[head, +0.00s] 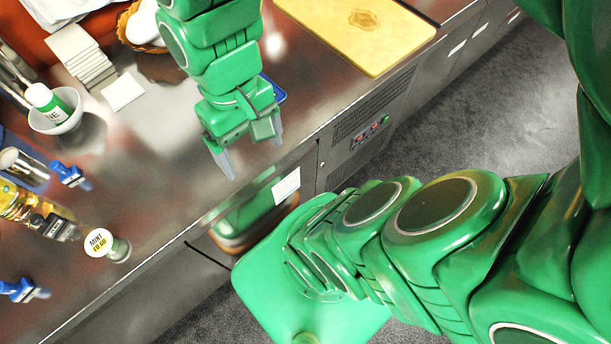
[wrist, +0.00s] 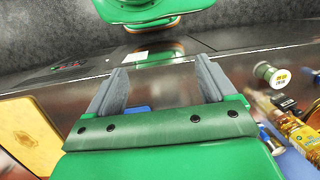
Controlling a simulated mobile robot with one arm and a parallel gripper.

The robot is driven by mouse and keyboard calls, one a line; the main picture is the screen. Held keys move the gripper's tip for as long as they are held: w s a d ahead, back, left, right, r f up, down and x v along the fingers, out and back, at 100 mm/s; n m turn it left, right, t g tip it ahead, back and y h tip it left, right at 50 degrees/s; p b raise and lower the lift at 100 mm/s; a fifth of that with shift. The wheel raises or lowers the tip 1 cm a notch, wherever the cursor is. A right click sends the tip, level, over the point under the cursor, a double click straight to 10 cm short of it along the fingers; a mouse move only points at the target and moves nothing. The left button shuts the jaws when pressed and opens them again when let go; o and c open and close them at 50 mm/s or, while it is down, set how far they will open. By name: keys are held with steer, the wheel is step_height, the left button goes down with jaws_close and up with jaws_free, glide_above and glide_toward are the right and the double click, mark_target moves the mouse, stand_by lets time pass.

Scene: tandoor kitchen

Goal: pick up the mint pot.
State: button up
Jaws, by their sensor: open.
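The mint pot (head: 120,249) is a small pot with a white round lid reading "MINT", standing on the steel counter near its front edge in the head view. In the wrist view the mint pot (wrist: 264,71) shows at the right, outside the fingers. My gripper (head: 252,150) is open and empty above the counter's front edge, up and to the right of the pot in the head view. In the wrist view my gripper (wrist: 160,85) has its two grey fingers spread, with bare counter and a bit of blue between them.
A yellow board (head: 358,30) lies at the upper right of the counter. A white bowl (head: 58,127) holds a green-labelled bottle. The counter between pot and gripper is clear.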

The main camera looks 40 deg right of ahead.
steer(key=w+a+f+m+g+y, duration=0.1)
steer(key=w+a+f+g+y, duration=0.15)
steer(key=w+a, duration=0.35)
steer(key=m+g+y, duration=0.3)
steer(key=m+y, duration=0.5)
steer(key=m, duration=0.2)
glide_toward(100, 239)
steer(key=shift+t, duration=0.25)
steer(key=s+a, duration=0.1)
steer(key=s+a+f, duration=0.1)
steer(key=s+a, duration=0.1)
steer(key=shift+s+f, duration=0.25)
steer(key=shift+w+a+f+m, duration=0.15)
steer(key=shift+w+f+m, duration=0.1)
steer(key=shift+f+m, duration=0.2)
steer(key=shift+w+a+x, duration=0.1)
steer(key=shift+x, duration=1.2)
steer(key=shift+w+a+x, duration=0.1)
steer(key=shift+w+x, duration=0.05)
steer(key=shift+x, duration=1.2)
steer(key=shift+w+a+x, duration=0.1)
steer(key=shift+x, duration=1.2)
steer(key=shift+r, duration=0.15)
steer(key=c, duration=0.9)
steer(key=shift+r, duration=0.1)
steer(key=shift+c, duration=0.3)
